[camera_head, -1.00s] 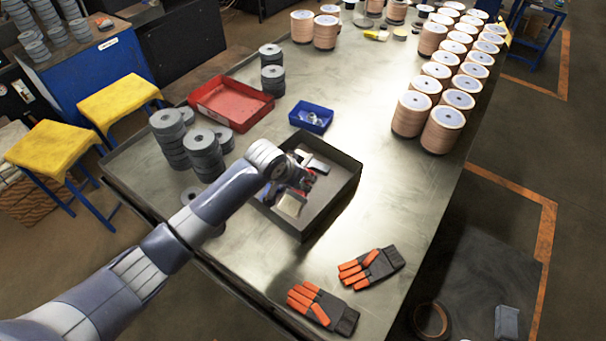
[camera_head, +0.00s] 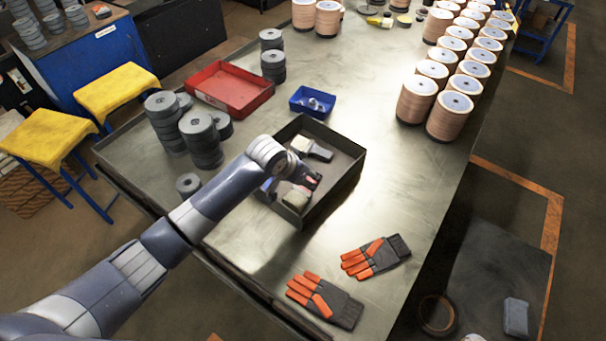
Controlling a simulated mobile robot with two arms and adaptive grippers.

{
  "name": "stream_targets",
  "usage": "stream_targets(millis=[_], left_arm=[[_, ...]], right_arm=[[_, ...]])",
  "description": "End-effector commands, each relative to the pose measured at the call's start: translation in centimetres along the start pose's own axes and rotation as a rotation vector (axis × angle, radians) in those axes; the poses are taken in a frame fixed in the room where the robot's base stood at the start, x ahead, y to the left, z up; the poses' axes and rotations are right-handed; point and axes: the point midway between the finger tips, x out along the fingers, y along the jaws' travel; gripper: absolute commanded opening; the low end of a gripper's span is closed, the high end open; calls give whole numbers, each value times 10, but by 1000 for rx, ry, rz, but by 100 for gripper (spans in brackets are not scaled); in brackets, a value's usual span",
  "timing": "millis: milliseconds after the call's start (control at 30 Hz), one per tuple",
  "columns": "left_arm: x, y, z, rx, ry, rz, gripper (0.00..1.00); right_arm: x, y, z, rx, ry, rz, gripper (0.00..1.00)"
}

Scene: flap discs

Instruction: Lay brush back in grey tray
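The dark grey tray (camera_head: 336,190) sits on the metal table. A brush (camera_head: 297,198) with pale bristles is low in the tray's front left part, just below my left gripper (camera_head: 309,180). Its handle is hidden by the gripper. A second brush-like tool (camera_head: 314,150) with a dark part and a pale end lies at the tray's back. My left gripper reaches in over the tray from the left. Its fingers are small and partly hidden by my wrist, so I cannot tell if they hold the brush. My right gripper is not in view.
A blue bin (camera_head: 293,101) and a red tray (camera_head: 262,97) stand behind the grey tray. Stacks of grey discs (camera_head: 201,140) stand at the left. Two orange-black gloves (camera_head: 327,300) lie in front. The table right of the tray is clear.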

Motion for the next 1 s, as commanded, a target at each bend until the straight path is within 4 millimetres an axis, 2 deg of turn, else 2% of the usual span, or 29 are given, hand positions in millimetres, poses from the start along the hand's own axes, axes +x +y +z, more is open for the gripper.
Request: stream_targets(millis=[267,433,567,800,1000], left_arm=[[0,0,0,0,-1,0,50],[-12,0,0,1,1,1,50],[-32,0,0,1,2,0,50],[-78,0,0,1,3,0,50],[-107,0,0,1,1,0,50]], right_arm=[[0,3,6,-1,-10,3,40],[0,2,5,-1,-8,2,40],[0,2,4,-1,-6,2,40],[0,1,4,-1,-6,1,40],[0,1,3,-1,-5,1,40]])
